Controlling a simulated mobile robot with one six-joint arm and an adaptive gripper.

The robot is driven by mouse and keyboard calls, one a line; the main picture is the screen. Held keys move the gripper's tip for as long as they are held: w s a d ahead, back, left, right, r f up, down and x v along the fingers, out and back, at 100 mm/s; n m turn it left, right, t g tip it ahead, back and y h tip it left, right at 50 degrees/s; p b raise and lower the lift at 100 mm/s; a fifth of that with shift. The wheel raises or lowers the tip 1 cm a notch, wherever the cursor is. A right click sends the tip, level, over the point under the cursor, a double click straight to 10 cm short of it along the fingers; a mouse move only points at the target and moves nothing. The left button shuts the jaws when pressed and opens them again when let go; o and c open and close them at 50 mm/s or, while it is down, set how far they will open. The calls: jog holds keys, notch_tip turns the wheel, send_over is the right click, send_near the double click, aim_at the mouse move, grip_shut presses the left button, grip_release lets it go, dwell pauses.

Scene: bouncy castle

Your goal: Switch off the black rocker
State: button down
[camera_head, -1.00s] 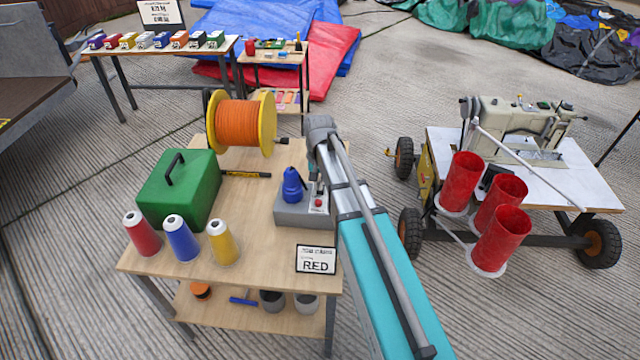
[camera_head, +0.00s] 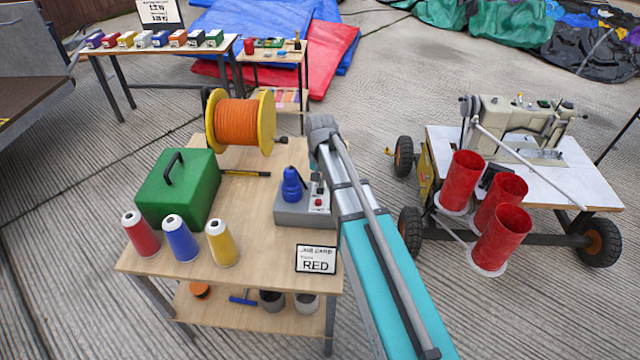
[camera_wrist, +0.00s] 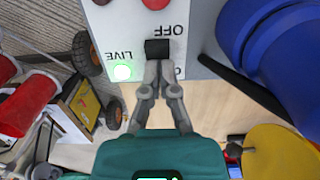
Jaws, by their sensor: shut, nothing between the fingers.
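The black rocker (camera_wrist: 157,48) shows in the wrist view on a pale panel (camera_wrist: 115,30), beside the word OFF. A round lamp (camera_wrist: 122,73) next to the word LIVE glows green. My gripper (camera_wrist: 160,72) is shut and empty, its fingertips right at the rocker's near edge; I cannot tell whether they touch it. In the head view the panel belongs to a grey box (camera_head: 290,216) on the wooden table, with a red button (camera_head: 319,202) and a blue connector (camera_head: 292,185).
On the table (camera_head: 270,255) are an orange cable reel (camera_head: 240,126), a green case (camera_head: 170,190), several thread cones and a RED card (camera_head: 316,260). A sewing machine cart (camera_head: 590,190) with red tubes stands at the right. The table's front middle is clear.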

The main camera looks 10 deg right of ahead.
jog(key=shift+w+f, duration=0.1)
jog(key=shift+w, duration=0.3)
notch_tip(320, 180, up, 14)
jog(key=w+p, duration=0.1)
jog(key=p, duration=1.3)
jog(key=shift+w+d, duration=0.25)
jog(key=shift+w, duration=0.15)
jog(key=shift+s, duration=0.1)
jog(key=shift+s+a+g, duration=0.15)
jog(key=shift+s+g, duration=0.25)
jog(key=shift+s, duration=0.15)
dwell(0.5)
jog(key=f+b, duration=0.4)
jog(key=s+f+b, duration=0.1)
jog(key=f+b, duration=0.4)
jog(key=s+f+b, duration=0.1)
jog(key=f+b, duration=0.3)
jog(key=shift+a+f+b, duration=0.2)
jog(key=shift+f+b, duration=0.1)
dwell(0.6)
